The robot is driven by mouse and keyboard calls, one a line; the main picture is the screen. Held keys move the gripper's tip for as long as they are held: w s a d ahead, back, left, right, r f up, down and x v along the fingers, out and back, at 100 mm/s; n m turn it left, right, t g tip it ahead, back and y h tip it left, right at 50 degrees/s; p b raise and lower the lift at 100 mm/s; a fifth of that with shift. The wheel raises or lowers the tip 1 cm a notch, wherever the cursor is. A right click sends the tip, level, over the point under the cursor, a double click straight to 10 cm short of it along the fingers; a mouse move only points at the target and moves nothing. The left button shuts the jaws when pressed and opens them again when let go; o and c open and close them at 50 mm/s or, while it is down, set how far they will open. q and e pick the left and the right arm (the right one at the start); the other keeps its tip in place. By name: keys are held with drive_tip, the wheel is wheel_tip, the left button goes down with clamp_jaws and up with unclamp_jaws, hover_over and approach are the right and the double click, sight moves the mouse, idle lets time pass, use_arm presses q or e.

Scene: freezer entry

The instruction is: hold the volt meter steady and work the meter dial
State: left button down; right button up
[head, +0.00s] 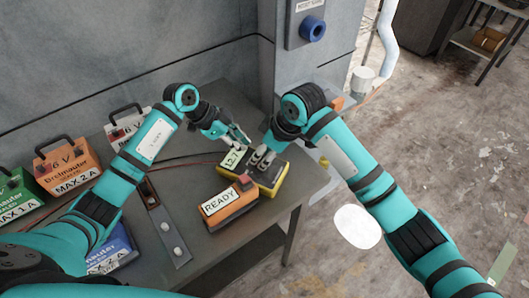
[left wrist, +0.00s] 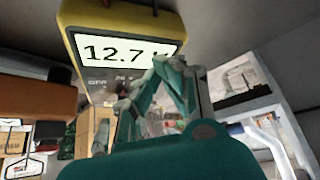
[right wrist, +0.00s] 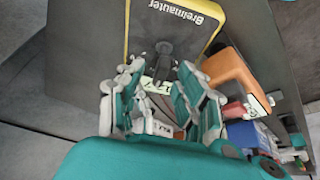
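The volt meter (head: 268,178) is a black box with yellow edges, lying on the table, and its display reads 12.7. The left wrist view shows the meter (left wrist: 82,60) close, with OFF lettering below the display. In the right wrist view the meter (right wrist: 195,40) has a black dial (right wrist: 164,60), lying between the fingertips of my right gripper (right wrist: 160,82). Those fingers stand apart; contact with the dial is unclear. My right gripper (head: 262,158) is over the meter's face. My left gripper (head: 243,141) is open beside the meter's far edge, apparently not around it.
An orange READY box (head: 230,204) stands directly in front of the meter. A grey strip (head: 166,228) lies on the table (head: 205,240). A wall rises behind.

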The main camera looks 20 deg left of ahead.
drive_tip(key=v, duration=1.2)
drive_tip(key=shift+r, duration=0.1)
